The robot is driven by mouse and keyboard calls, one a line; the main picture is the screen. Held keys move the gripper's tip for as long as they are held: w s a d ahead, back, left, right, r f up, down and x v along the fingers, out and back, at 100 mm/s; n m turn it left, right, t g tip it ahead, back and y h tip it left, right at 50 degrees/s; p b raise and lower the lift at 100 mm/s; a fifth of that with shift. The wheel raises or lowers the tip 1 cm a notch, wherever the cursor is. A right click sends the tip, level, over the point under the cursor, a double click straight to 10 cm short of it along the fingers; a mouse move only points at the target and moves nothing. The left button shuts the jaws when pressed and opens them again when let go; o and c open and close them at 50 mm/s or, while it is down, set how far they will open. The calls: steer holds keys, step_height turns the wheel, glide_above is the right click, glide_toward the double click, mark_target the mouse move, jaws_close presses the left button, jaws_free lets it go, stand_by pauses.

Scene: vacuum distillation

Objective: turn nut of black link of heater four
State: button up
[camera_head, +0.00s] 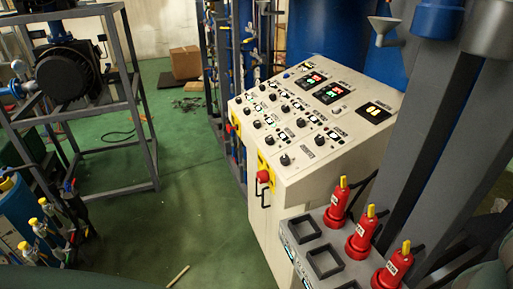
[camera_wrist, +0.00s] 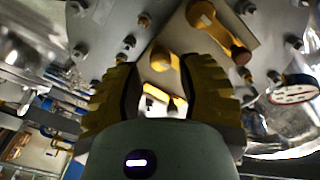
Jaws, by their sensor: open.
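My gripper (camera_wrist: 160,72) shows in the wrist view with its two ridged yellow fingers apart. No object is clearly held between them. Beyond the fingertips is a grey metal plate with a yellow fitting (camera_wrist: 163,58) in the gap. A yellow-orange lever-like part (camera_wrist: 218,32) lies just up and right of the right finger. Small bolts or nuts (camera_wrist: 145,20) sit on the metal around it. I cannot tell which of these, if any, is the nut of the black link of heater four. My gripper is not seen in the head view.
In the head view a sloped control panel (camera_head: 305,162) stands in the middle, beside several red bottle-like parts (camera_head: 361,236). A motor in a grey frame (camera_head: 150,130) stands left. Green floor (camera_head: 175,215) between them is mostly clear. A round gauge (camera_wrist: 294,89) is close right in the wrist view.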

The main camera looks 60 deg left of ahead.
steer(key=v, duration=0.8)
